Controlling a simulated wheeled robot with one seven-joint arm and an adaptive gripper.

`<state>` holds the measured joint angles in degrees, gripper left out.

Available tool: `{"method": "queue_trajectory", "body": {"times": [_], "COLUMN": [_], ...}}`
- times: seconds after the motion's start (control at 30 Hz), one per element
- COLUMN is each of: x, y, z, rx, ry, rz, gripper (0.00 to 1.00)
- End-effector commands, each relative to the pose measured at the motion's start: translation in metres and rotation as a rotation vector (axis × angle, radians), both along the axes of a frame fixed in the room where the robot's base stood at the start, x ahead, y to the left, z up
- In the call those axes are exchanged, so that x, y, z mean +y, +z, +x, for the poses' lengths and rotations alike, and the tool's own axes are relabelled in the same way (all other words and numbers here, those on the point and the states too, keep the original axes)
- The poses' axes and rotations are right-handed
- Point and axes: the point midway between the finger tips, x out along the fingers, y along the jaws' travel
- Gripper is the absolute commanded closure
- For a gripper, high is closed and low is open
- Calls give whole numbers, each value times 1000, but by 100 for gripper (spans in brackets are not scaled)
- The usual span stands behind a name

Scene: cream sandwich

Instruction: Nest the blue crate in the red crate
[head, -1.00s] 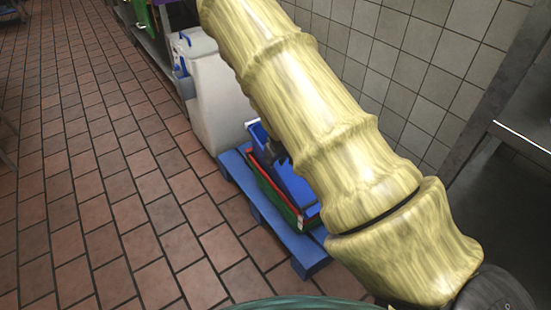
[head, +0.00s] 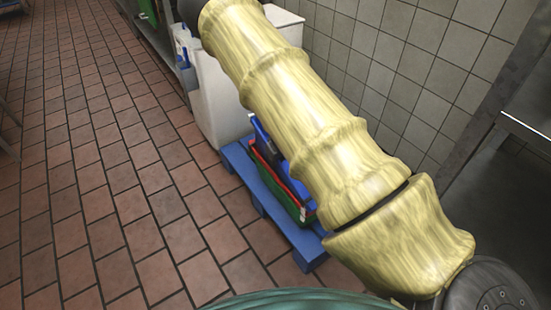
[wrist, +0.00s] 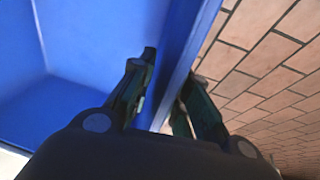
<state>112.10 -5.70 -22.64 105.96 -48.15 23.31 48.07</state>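The blue crate (head: 263,134) shows beside my arm in the head view, over the red crate (head: 282,174). My arm hides much of both, so I cannot tell how deep the blue crate sits or whether it is level. In the wrist view the blue crate (wrist: 88,35) fills the left side. My gripper (wrist: 168,75) straddles one of its walls near the rim, one finger inside and one outside, and appears shut on it. The red crate is not visible in the wrist view.
The red crate sits on a green crate (head: 306,216) on a blue pallet (head: 312,249). A white bin (head: 218,100) stands just behind the pallet. A tiled wall (head: 350,50) is on the right, with a metal counter (head: 525,130). The brick-coloured floor (head: 110,200) is clear on the left.

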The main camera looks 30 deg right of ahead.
Motion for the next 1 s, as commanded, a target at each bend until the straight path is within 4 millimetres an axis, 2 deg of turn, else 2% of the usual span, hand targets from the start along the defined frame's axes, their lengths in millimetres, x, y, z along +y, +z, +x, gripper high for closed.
{"method": "queue_trajectory", "body": {"times": [0.07,0.57,1.0], "x": [0,0,2], "y": [0,0,0], "z": [0,-1,-11], "rx": [0,0,3], "ry": [0,0,6], "rz": [0,0,1], "gripper": [100,100,100]}}
